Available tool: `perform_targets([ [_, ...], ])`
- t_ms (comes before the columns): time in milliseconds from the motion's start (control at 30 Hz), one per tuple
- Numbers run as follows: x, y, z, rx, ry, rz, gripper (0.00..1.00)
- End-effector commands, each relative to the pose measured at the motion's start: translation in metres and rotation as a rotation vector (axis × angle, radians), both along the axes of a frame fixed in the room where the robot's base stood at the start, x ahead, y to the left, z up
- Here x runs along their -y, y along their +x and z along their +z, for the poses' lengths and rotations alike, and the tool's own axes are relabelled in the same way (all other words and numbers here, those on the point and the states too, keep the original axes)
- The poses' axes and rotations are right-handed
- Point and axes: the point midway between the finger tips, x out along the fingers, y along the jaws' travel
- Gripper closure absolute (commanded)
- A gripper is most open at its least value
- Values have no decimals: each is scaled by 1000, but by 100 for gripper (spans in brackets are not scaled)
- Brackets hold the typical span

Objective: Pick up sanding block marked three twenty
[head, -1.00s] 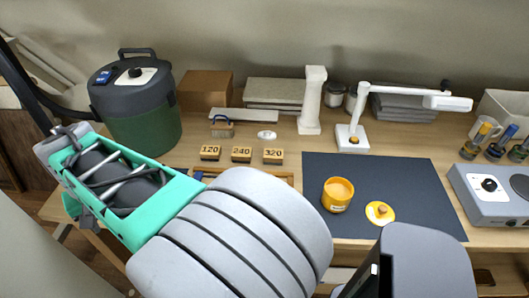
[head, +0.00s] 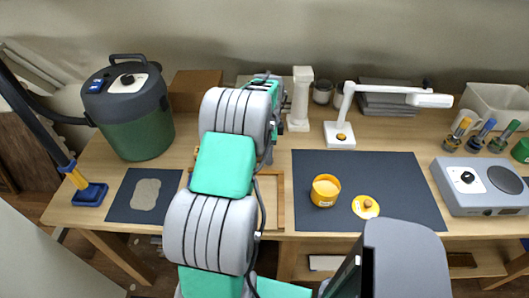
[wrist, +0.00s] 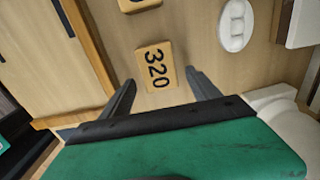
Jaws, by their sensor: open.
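The sanding block marked 320 (wrist: 154,69) is a small tan block with dark digits, lying flat on the wooden bench in the wrist view. My gripper (wrist: 160,78) is open, with one finger on each side of the block's near end. The gap between the fingers is empty or only just reaches the block; I cannot tell the height. In the head view my arm hides the blocks and my gripper.
A white oval object (wrist: 236,25) lies right of the block. A wooden tray edge (wrist: 88,45) runs along the left. In the head view, a dark mat (head: 400,180) holds an orange jar (head: 325,190); a green canister (head: 135,115) stands left and a white lamp (head: 340,135) behind.

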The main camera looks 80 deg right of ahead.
Motion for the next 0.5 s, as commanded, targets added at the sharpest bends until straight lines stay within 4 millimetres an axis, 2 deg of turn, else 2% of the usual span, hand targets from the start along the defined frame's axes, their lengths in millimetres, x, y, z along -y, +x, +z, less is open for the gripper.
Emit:
perform_targets([
  [133,1,0,-15,0,-1,1,29],
  [333,1,0,-16,1,-3,2,30],
  [500,1,1,-16,1,-3,2,44],
])
